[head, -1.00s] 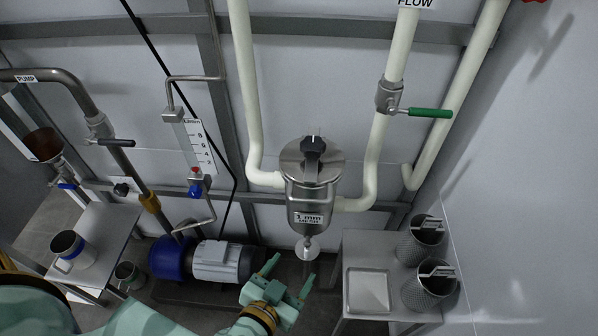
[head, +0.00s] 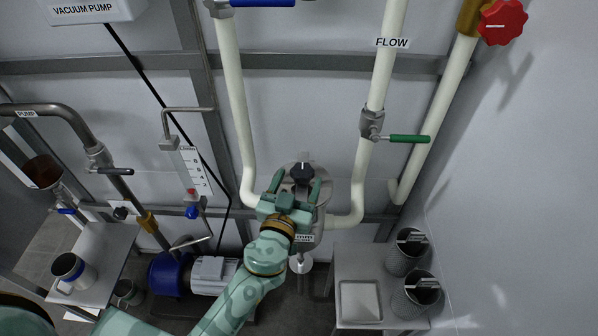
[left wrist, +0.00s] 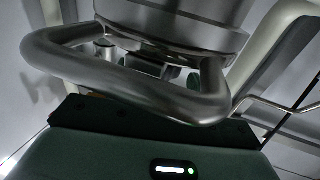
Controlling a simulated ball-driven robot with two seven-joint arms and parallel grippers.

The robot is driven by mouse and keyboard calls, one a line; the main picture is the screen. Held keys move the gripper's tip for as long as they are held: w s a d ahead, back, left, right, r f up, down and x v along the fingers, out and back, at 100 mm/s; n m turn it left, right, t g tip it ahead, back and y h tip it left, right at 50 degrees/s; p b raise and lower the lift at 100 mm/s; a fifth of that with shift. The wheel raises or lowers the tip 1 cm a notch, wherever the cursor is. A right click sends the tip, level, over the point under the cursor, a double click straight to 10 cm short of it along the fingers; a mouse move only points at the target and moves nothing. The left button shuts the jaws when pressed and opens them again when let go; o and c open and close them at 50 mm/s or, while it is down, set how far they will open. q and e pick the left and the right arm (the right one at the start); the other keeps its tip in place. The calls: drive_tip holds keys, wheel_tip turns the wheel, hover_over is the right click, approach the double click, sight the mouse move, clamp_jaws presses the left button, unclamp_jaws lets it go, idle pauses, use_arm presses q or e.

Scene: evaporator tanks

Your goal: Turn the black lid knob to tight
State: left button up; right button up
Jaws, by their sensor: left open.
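The black lid knob (head: 303,172) sits on top of the steel strainer housing (head: 304,240) in the middle of the head view. My left gripper (head: 296,190) is open, with its two green fingers pointing away from me, one on each side of the knob. I cannot tell whether the fingers touch it. My gripper hides most of the lid and the housing's front. In the left wrist view, the steel handle loop (left wrist: 130,75) of the housing is close in front of my gripper body, and the knob is not clearly seen. My right gripper is not in view.
Pale pipes (head: 240,120) join the housing on both sides. A green-handled valve (head: 408,138) is at the right. A steel table (head: 350,262) with a tray (head: 360,302) and two mesh baskets (head: 405,255) stands lower right. A blue and grey pump (head: 172,272) is lower left.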

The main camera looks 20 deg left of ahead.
use_arm(q)
drive_tip(key=shift+w, duration=1.05)
drive_tip(key=c, duration=1)
